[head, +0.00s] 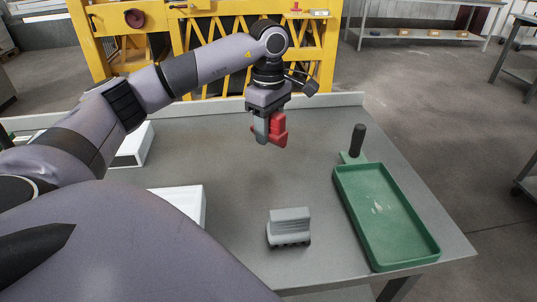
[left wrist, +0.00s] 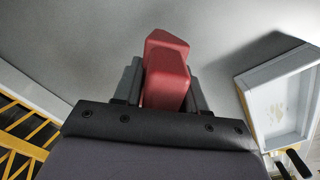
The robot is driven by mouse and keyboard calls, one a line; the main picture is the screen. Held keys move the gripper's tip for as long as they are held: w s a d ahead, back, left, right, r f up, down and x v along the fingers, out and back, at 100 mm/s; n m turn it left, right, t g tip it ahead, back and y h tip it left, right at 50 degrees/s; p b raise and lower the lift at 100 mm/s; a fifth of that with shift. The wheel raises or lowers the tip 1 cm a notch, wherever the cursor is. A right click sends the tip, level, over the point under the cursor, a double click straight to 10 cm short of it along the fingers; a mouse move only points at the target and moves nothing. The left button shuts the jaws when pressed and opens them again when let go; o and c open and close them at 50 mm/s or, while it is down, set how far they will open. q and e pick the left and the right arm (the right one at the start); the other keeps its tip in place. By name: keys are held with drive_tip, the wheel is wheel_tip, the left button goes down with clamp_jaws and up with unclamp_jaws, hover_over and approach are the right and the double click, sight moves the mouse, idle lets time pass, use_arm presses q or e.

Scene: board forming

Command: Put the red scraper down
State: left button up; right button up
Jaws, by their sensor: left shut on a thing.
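The red scraper (head: 280,131) is held in my left gripper (head: 268,125), above the back middle part of the grey table. In the left wrist view the red scraper (left wrist: 165,75) sits between the two fingers of my left gripper (left wrist: 160,90), which is shut on it. The scraper appears apart from the table top. Its lower end points down in the head view. My right gripper is not in view.
A grey block-like tool (head: 289,228) stands at the front middle. White boxes (head: 133,146) are at the left, partly behind my arm. The table (head: 235,200) between is clear.

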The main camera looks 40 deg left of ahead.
use_arm(q)
wheel_tip(320, 180, down, 8)
drive_tip(key=shift+r, duration=0.15)
idle(0.4)
drive_tip(key=o, duration=1.1)
wheel_tip(320, 180, up, 12)
drive_tip(key=shift+r, duration=0.1)
drive_tip(key=shift+s, duration=0.1)
